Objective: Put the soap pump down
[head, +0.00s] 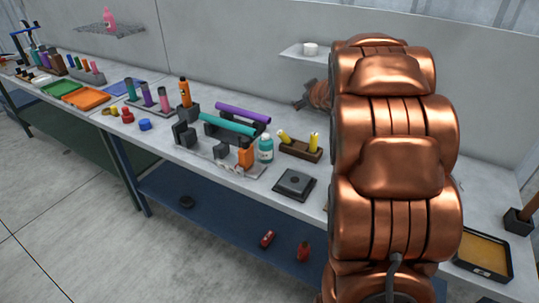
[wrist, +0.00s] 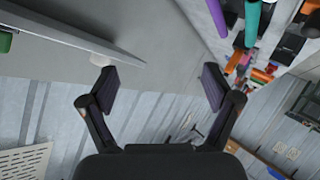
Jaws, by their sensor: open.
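I cannot tell for sure which thing is the soap pump. A pink bottle (head: 109,18) with a narrow top stands upright on the far wall shelf. A teal bottle (head: 265,149) with a pale label stands upright on the bench. My gripper (head: 302,104) is partly hidden by my copper arm in the head view, in front of the wall and above the bench. In the wrist view my gripper (wrist: 158,87) has its two dark fingers wide apart, with nothing between them. A green thing (wrist: 5,41) is cut off at the left edge there.
A small wall shelf (head: 295,52) holds a white round object (head: 310,48). The bench carries a rack with teal and purple tubes (head: 243,113), a wooden holder (head: 300,148) with yellow pieces, a dark square plate (head: 295,185) and a yellow tray (head: 483,253). My arm hides part of the bench.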

